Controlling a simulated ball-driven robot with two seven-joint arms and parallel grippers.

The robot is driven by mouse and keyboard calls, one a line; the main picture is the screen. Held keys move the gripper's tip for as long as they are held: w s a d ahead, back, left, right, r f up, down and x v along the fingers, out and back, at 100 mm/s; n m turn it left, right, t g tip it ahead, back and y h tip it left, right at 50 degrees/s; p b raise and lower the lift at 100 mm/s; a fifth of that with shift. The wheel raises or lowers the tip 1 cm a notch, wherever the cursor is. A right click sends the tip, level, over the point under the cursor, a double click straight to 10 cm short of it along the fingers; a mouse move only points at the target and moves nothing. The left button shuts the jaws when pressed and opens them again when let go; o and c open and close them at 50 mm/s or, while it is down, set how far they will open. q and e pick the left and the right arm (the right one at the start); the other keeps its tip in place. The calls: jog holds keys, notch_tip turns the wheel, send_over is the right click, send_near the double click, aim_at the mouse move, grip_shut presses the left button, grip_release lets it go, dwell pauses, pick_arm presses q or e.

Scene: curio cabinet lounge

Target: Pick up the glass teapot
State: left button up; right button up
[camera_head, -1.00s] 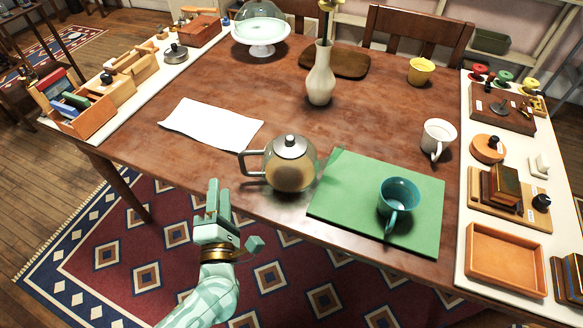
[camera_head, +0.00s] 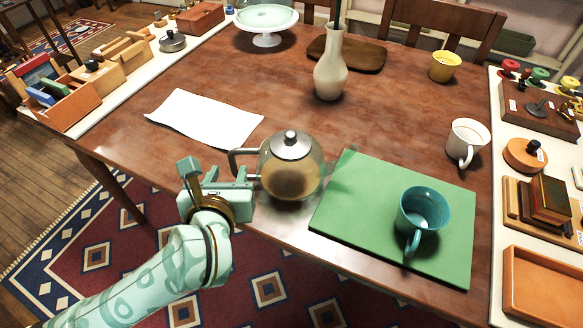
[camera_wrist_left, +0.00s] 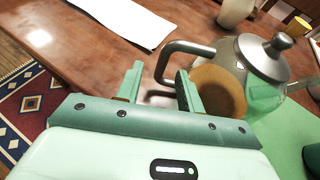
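The glass teapot (camera_head: 290,172) stands upright on the wooden table near its front edge. It has a metal lid, amber contents, a grey handle (camera_head: 236,160) on its left and a spout towards the green mat. My left gripper (camera_head: 215,172) is beside the handle, on the teapot's left. In the left wrist view its two fingers (camera_wrist_left: 162,85) are apart, with the teapot's handle (camera_wrist_left: 160,65) showing between and beyond them. I cannot tell whether a finger touches the handle. The teapot body (camera_wrist_left: 225,80) shows to the right there. My right gripper is not in view.
A green mat (camera_head: 345,215) with a teal mug (camera_head: 420,212) lies right of the teapot. White paper (camera_head: 205,118) lies behind left. A cream vase (camera_head: 330,70), white mug (camera_head: 466,142) and yellow cup (camera_head: 444,66) stand farther back. The table between paper and vase is clear.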

aim_at(232, 166)
pick_arm(q)
jog(key=shift+x, duration=0.85)
jog(key=b+x, duration=0.1)
jog(key=x, duration=0.1)
jog(key=b+x, duration=0.2)
jog(key=x, duration=0.1)
jog(key=shift+s+d+f, duration=0.1)
jog(key=shift+s+f, duration=0.05)
jog(key=shift+f, duration=0.05)
jog(key=shift+r, duration=0.2)
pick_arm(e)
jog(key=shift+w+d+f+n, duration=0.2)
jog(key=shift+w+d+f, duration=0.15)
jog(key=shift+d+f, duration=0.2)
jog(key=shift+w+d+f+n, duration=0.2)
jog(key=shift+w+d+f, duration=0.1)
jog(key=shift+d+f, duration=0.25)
pick_arm(q)
grip_shut()
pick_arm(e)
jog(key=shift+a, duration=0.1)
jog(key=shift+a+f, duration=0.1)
